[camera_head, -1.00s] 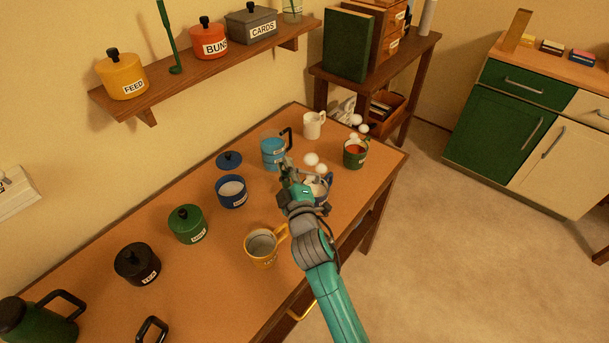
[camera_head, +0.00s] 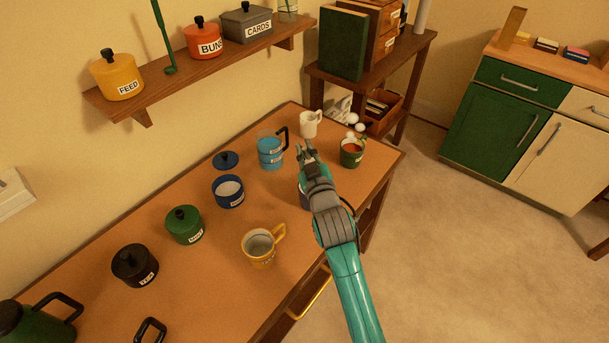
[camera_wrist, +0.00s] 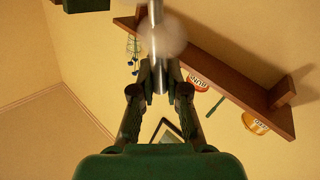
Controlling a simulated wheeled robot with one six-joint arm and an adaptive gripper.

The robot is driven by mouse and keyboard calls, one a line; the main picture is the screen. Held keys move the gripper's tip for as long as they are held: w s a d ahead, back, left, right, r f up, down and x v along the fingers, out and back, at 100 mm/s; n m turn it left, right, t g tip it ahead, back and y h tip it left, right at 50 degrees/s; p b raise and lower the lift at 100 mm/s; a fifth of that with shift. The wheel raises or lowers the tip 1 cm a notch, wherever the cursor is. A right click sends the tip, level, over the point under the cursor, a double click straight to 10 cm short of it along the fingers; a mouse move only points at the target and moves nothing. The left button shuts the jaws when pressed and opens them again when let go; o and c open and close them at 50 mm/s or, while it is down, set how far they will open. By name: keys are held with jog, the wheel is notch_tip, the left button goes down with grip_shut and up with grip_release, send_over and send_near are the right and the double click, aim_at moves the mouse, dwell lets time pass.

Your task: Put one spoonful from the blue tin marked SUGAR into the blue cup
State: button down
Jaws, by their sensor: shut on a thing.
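The blue tin (camera_head: 228,193) stands open on the desk with white contents; its label is too small to read. Its blue lid (camera_head: 226,160) lies behind it. My gripper (camera_head: 305,147) is above the desk, beyond the blue cup and right of the light blue jug. In the wrist view my gripper (camera_wrist: 158,78) is shut on a thin metal handle (camera_wrist: 158,62), likely the spoon. A pale blurred round patch overlaps the handle. I cannot tell what the spoon bowl holds.
Nearer are a yellow mug (camera_head: 262,245), a green tin (camera_head: 184,225) and a black tin (camera_head: 135,265). A wall shelf (camera_head: 200,70) overhangs the back.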

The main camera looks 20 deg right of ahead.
jog(key=d+m, duration=0.3)
jog(key=shift+w+r, duration=0.15)
jog(key=d+m, duration=0.2)
jog(key=m, duration=0.1)
jog(key=shift+w+d+f+g, duration=0.15)
jog(key=shift+d+f+g, duration=0.15)
jog(key=shift+d+g, duration=0.1)
notch_tip(320, 180, up, 3)
dwell(0.3)
dwell(0.4)
